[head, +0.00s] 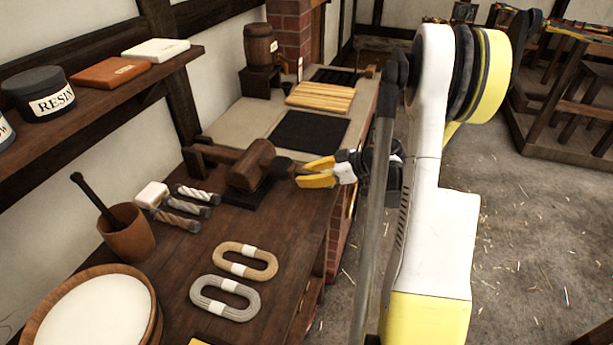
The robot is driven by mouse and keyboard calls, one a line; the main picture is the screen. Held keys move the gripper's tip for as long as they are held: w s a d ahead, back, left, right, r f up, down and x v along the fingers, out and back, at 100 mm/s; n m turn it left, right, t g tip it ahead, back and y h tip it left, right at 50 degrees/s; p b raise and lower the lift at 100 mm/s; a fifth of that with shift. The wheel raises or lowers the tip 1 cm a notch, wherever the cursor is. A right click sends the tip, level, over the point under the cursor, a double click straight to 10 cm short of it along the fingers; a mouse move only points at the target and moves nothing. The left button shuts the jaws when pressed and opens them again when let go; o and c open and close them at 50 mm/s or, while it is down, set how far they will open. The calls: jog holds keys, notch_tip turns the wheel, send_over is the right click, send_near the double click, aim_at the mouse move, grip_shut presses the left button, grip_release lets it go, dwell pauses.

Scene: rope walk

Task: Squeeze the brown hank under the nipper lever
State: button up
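The nipper (249,172) is a dark wooden block on a black base, at the back of the brown bench. Its lever (281,167) points right toward my gripper. My gripper (300,174), with yellow fingers, is at the lever's end. The fingers look a little apart, but I cannot tell if they close on the lever. A light brown hank (268,263) with white bands lies flat on the bench, in front of the nipper and apart from it. A grey hank (198,291) lies beside it, nearer the front. The space under the lever is mostly hidden.
Several short twisted rope pieces (184,208) and a white block (152,194) lie left of the nipper. A brown pot with a stick (128,235) and a wooden tub (152,318) stand at the left. A black mat (308,135) lies behind.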

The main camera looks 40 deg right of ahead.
jog(key=shift+o, duration=1.3)
jog(key=v, duration=1.2)
jog(key=shift+f, duration=0.1)
